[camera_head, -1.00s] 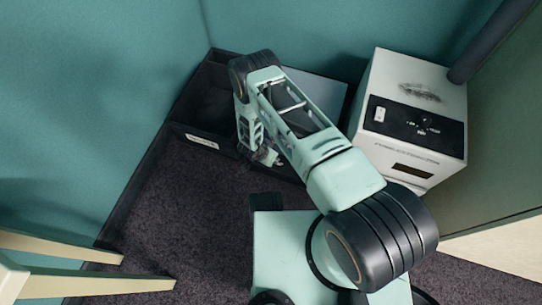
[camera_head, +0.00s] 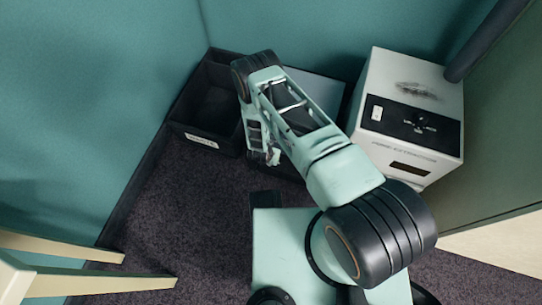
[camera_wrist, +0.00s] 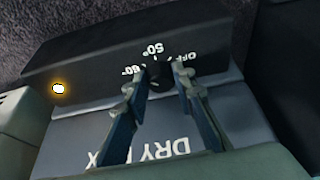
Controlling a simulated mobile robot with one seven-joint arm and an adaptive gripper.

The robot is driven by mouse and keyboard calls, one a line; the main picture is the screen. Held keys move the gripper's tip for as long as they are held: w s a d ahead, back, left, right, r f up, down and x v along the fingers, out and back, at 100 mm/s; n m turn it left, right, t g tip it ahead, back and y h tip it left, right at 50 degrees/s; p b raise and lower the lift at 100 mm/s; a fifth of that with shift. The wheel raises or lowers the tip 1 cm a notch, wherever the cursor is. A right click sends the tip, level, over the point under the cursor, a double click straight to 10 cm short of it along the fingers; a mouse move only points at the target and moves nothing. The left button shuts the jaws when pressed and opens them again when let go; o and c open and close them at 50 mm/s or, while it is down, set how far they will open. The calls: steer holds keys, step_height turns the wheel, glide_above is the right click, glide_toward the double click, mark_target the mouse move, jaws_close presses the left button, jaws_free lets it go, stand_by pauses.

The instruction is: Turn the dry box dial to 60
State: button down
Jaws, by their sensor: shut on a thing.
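The dry box's dark control panel (camera_wrist: 95,55) crosses the wrist view above its pale grey face (camera_wrist: 75,145), where "DRY BOX" lettering is upside down and partly hidden. The small black dial (camera_wrist: 157,76) is on the panel, with OFF, 50° and 60° printed around it. My gripper (camera_wrist: 160,73) is shut on the dial, one finger on each side. The fingers hide part of it, and I cannot tell which mark it points to. An amber lamp (camera_wrist: 58,88) glows on the panel. In the head view my arm hides the dial.
A white fume extractor (camera_head: 409,105) with its own knob and a dark hose (camera_head: 488,40) stands close at the right. An open black bin (camera_head: 205,140) is at the left by the teal wall. Pale legs (camera_head: 100,283) reach in at lower left. Dark carpet between is clear.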

steer(key=c, duration=1.9)
jaws_free()
steer(key=shift+r, duration=0.1)
steer(key=v, duration=1.1)
steer(key=shift+s+r, duration=0.2)
steer(key=shift+r, duration=0.15)
steer(key=shift+a, duration=0.1)
